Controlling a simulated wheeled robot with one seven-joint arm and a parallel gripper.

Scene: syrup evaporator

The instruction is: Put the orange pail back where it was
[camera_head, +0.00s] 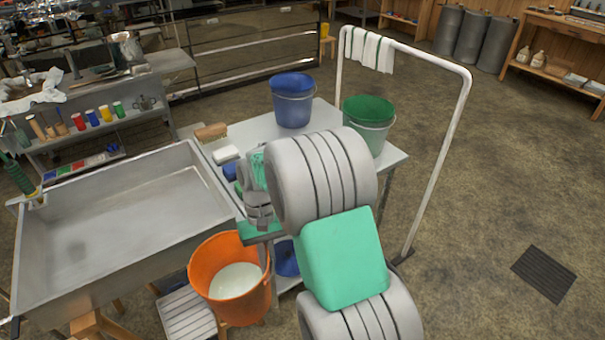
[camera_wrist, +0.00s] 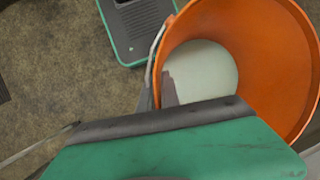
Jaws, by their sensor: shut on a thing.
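The orange pail (camera_head: 205,272) is in the lower middle of the head view, upright, with a pale, whitish inside bottom or content. It stands below the front right corner of the metal sink. My gripper (camera_head: 266,264) is at the pail's right rim and shut on it. In the wrist view the pail (camera_wrist: 276,50) fills the upper right, and my gripper (camera_wrist: 160,92) has its fingers across the rim and wall. Wooden legs show just under the pail, but whether its base rests on them is hidden.
A slatted stool (camera_head: 186,314) is left of the pail. The wide sink (camera_head: 120,225) is behind it. A table (camera_head: 246,130) at the middle holds a blue pail (camera_head: 293,105), a green pail (camera_head: 368,130) and brushes. A white towel rail (camera_head: 440,150) stands right. The right floor is mostly clear.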

